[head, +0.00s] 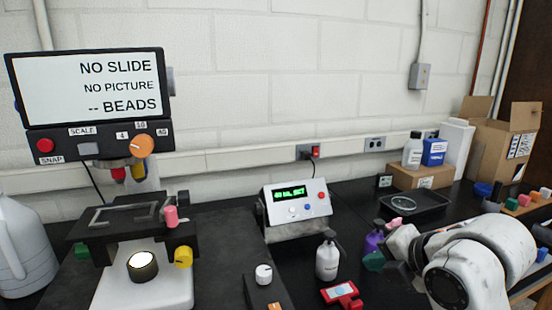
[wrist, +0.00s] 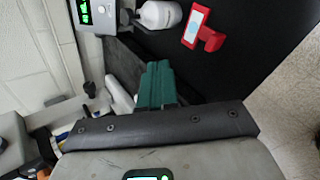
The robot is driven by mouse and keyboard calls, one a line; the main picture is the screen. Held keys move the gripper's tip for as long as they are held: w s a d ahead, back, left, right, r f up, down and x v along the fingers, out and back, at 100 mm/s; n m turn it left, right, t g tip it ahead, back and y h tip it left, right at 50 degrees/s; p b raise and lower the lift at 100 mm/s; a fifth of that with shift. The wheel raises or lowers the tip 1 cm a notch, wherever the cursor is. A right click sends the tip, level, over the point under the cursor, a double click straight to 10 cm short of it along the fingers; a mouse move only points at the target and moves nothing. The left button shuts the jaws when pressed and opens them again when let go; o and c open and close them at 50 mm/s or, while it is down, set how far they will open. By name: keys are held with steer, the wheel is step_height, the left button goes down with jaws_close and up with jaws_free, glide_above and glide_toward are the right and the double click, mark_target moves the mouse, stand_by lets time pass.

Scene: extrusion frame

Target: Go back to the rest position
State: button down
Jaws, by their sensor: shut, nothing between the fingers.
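My gripper (head: 373,261) is at the right of the head view, low over the black bench, at the end of my white arm. In the wrist view its green fingers (wrist: 158,68) lie side by side, closed together with nothing between them. The gripper is to the right of the white bottle (head: 327,258) and the red holder (head: 341,294). The wrist view also shows the bottle (wrist: 158,14) and the red holder (wrist: 203,28), apart from the fingers. Part of the gripper is hidden by my arm in the head view.
A microscope (head: 140,272) with a screen (head: 92,82) reading "NO SLIDE" stands left. A control box (head: 298,205) is mid-bench. A black tray (head: 412,207), cardboard boxes (head: 502,140) and a rack of coloured pieces (head: 525,203) are right. A purple bottle (head: 373,240) stands close to my gripper.

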steer(key=s+d+f+m+g+h, duration=0.1)
steer(key=s+f+m, duration=1.2)
steer(key=f+m, duration=0.45)
steer(key=s+d+f+m+g+h, duration=0.1)
steer(key=s+d+f+m+g, duration=0.1)
steer(key=s, duration=0.5)
steer(key=s+d+f+m+g+h, duration=0.1)
steer(key=s+d+f+m+g, duration=0.1)
steer(key=s+f, duration=0.5)
steer(key=s+d+f+m+g+h, duration=0.1)
steer(key=s+d+f+m+g, duration=0.1)
steer(key=s+f+m, duration=0.3)
steer(key=s+d, duration=0.1)
steer(key=s, duration=0.3)
steer(key=shift+d+g, duration=0.3)
steer(key=shift+d, duration=0.05)
